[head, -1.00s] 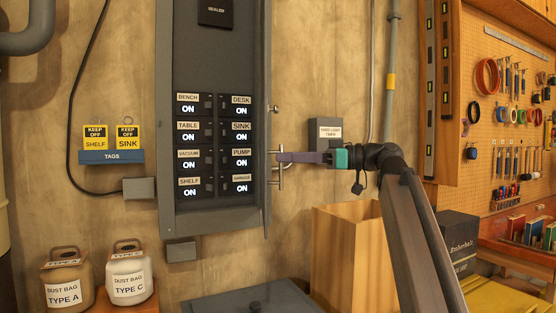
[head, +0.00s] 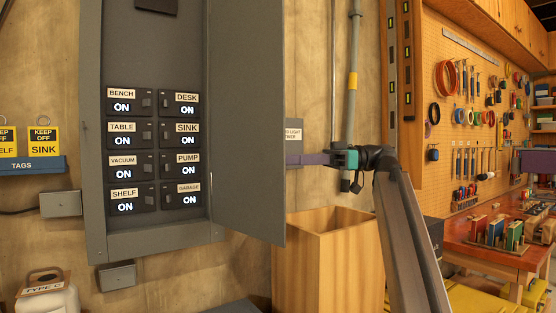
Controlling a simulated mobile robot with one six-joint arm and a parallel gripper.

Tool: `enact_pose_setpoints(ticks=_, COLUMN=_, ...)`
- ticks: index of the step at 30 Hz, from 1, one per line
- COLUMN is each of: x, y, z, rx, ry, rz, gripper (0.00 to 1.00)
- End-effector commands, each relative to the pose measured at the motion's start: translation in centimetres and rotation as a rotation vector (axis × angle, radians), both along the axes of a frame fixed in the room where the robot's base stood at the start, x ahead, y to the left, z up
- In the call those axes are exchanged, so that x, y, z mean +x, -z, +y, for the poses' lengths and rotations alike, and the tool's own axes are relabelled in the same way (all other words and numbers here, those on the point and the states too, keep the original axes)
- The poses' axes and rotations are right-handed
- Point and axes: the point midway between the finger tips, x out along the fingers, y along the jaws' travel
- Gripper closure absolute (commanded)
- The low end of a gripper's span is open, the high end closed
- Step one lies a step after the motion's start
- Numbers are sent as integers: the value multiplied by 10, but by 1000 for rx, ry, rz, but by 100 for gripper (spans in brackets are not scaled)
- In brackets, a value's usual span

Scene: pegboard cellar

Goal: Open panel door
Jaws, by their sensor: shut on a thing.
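The grey panel door (head: 247,120) stands open on the right side of the breaker panel (head: 96,150), with its inner face turned toward me. My gripper (head: 296,160) is right of the door's free edge, with its purple fingers reaching behind it. The gripper is shut on the door handle, which the door hides along with the fingertips. In the panel, two columns of labelled breakers (head: 153,150) all read ON.
A wooden bin (head: 332,260) stands below the door and my gripper. A grey conduit (head: 353,60) runs up the wall behind. A small box (head: 292,130) on the wall is partly covered by the door. A tool pegboard (head: 450,120) and red bench (head: 500,245) are at right.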

Motion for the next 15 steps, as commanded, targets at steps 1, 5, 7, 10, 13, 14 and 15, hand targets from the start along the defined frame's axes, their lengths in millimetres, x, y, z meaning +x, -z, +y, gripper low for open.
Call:
enact_pose_setpoints(ticks=1, x=10, y=-4, z=5, rx=9, ry=19, rz=5, gripper=100)
enact_pose_setpoints(ticks=5, x=8, y=-4, z=6, rx=9, ry=4, rz=4, gripper=100)
enact_pose_setpoints(ticks=7, x=7, y=-4, z=7, rx=9, ry=0, rz=4, gripper=100)
enact_pose_setpoints(ticks=10, x=6, y=-4, z=8, rx=9, ry=-3, rz=4, gripper=100)
enact_pose_setpoints(ticks=13, x=6, y=-4, z=9, rx=9, ry=-5, rz=5, gripper=100)
enact_pose_setpoints(ticks=14, x=6, y=-4, z=10, rx=9, ry=-5, rz=5, gripper=100)
enact_pose_setpoints(ticks=15, x=6, y=-4, z=10, rx=9, ry=-5, rz=6, gripper=100)
